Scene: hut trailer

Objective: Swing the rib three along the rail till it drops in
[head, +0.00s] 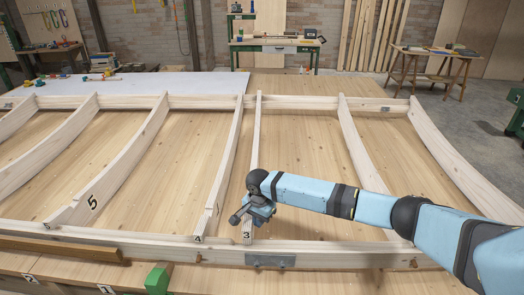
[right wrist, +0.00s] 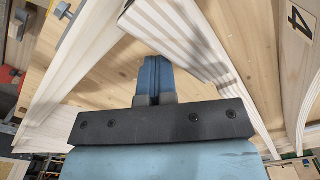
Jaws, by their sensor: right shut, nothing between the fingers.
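Rib three (head: 256,135) is a pale wooden rib that runs from the far rail (head: 310,102) to the near rail (head: 340,250). Its near end bears a black 3 beside the near rail. I cannot tell whether that end is seated. My right gripper (head: 240,213) is shut and empty, low over the near end of rib three, and hides part of it. In the right wrist view the shut fingers (right wrist: 153,75) are close to a pale rib (right wrist: 190,40); contact is unclear. My left gripper is not in view.
Rib four (head: 222,165) stands close to the left of rib three. Rib five (head: 125,160) is further left. A metal plate (head: 270,261) is on the near rail, and a green block (head: 157,280) is at the front. Bare plank floor (head: 305,150) lies right of rib three.

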